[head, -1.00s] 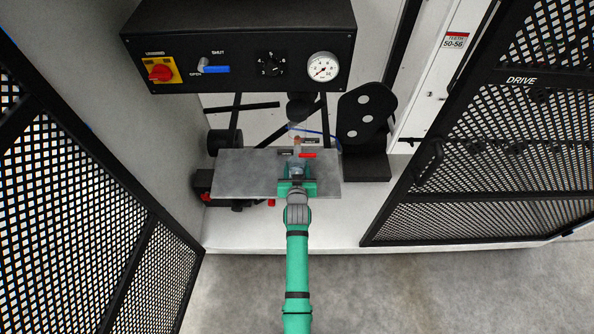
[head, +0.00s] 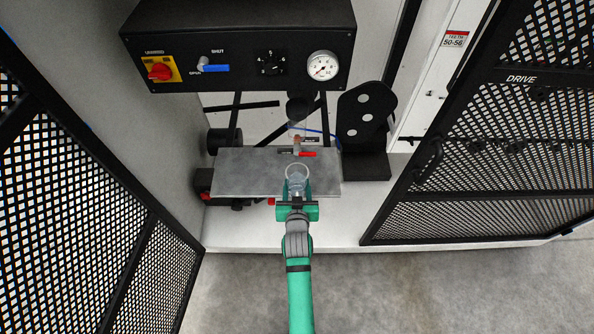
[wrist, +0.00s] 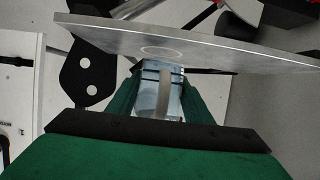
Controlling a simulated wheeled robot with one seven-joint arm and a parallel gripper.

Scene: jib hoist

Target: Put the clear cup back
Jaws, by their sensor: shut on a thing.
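The clear cup (head: 297,178) is held between the fingers of my gripper (head: 296,190) at the front part of the grey metal shelf (head: 240,172). The cup's open rim faces the head camera. In the wrist view the cup (wrist: 160,92) sits between the two green fingers of my gripper (wrist: 158,100), with the shelf plate (wrist: 230,50) beyond it. A faint ring mark (wrist: 161,51) shows on the plate. I cannot tell whether the cup touches the shelf.
A small tap with a red lever (head: 306,154) is behind the shelf's middle. A black control box (head: 240,45) overhangs above. A black bracket with holes (head: 365,125) stands to the right. Mesh doors flank both sides, the right one (head: 500,150) marked DRIVE.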

